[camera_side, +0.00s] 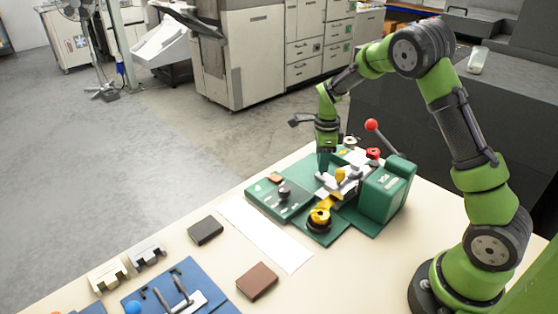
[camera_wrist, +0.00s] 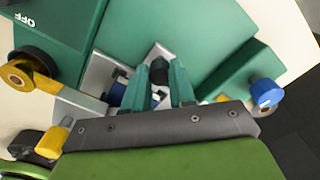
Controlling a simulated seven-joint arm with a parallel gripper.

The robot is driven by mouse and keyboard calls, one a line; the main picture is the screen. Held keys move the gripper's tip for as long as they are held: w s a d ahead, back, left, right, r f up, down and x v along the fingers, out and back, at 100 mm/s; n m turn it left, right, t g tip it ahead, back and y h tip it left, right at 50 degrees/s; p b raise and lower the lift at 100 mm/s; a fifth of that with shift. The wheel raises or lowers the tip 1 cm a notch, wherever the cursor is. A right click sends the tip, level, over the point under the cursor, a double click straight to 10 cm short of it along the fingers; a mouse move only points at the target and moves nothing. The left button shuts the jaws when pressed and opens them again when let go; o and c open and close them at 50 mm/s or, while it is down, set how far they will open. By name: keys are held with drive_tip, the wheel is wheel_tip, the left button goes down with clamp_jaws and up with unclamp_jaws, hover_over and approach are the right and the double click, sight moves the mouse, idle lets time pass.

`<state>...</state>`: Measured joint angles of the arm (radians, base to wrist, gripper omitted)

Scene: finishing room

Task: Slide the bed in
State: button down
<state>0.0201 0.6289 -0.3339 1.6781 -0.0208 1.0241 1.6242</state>
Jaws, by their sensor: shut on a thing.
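A green bench machine stands on the pale table, with a main housing (camera_side: 385,187) at the right. Its bed, a silver plate (camera_side: 350,186), lies in the middle of the machine; the plate also shows in the wrist view (camera_wrist: 103,72). My gripper (camera_side: 322,172) points down at the left end of the silver plate. In the wrist view, my teal fingers (camera_wrist: 168,88) are closed around a small dark knob (camera_wrist: 158,70) standing on the silver part. The lower end of the grip is hidden by the fingers and wrist.
A red-ball lever (camera_side: 372,125) stands up behind the machine. A yellow knob (camera_side: 320,216) sits at its front, and a green plate with a black knob (camera_side: 284,193) lies left. Dark (camera_side: 205,230) and brown (camera_side: 257,281) blocks and a blue fixture (camera_side: 165,290) lie nearer the camera.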

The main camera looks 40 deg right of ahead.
drive_tip(key=shift+s, duration=1.5)
drive_tip(key=c, duration=0.9)
unclamp_jaws()
drive_tip(key=shift+w+r, duration=0.1)
drive_tip(key=shift+r, duration=0.3)
wheel_tip(320, 180, up, 16)
drive_tip(key=shift+r, duration=0.1)
